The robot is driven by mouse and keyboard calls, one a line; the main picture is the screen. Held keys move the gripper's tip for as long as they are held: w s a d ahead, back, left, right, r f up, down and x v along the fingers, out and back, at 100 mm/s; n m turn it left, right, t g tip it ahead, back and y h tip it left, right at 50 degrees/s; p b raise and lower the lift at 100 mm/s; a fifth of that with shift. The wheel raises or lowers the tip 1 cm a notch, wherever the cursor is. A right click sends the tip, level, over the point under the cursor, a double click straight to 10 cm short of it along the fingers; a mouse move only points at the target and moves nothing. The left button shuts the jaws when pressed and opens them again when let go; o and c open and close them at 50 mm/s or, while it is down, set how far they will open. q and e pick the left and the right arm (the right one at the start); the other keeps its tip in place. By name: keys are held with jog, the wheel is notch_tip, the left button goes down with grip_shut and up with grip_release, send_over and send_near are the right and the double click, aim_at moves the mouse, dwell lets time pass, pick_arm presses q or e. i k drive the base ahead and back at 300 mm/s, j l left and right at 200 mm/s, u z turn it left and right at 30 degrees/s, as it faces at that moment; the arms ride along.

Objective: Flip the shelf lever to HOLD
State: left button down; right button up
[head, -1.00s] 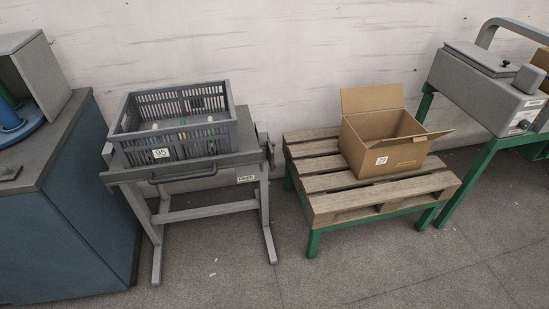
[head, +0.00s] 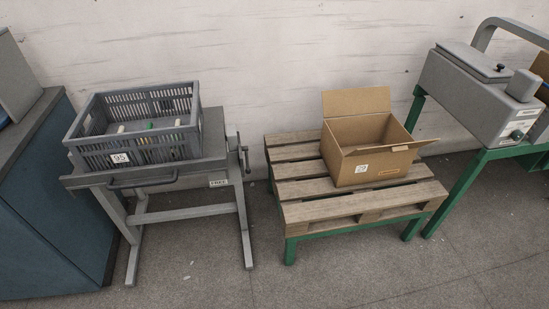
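A grey stand with a shelf top (head: 215,146) stands at the left in the head view. A small lever (head: 244,157) shows at the right side of its shelf, dark and thin. A grey slatted crate (head: 180,148) labelled 95 sits on the shelf and holds a few cones or tubes. A dark handle (head: 142,182) runs along the shelf's front. Neither of my grippers shows in the head view.
An open cardboard box (head: 345,170) stands on a wooden pallet (head: 300,189) with a green frame, right of the stand. A grey machine (head: 465,95) on green legs is at the far right. A blue cabinet (head: 45,205) is at the left. Floor in front is clear.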

aim_at(248, 170)
jog(key=i+l, duration=0.15)
jog(key=l, duration=0.2)
jog(key=i+l, duration=0.1)
jog(key=l, duration=0.3)
jog(key=i+l, duration=0.15)
jog(key=l, duration=0.2)
jog(key=i+l, duration=0.1)
jog(key=l, duration=0.25)
jog(key=i+l, duration=0.15)
jog(key=l, duration=0.25)
jog(key=i+l, duration=0.1)
jog(key=l, duration=0.25)
jog(key=i+l, duration=0.15)
jog(key=l, duration=0.2)
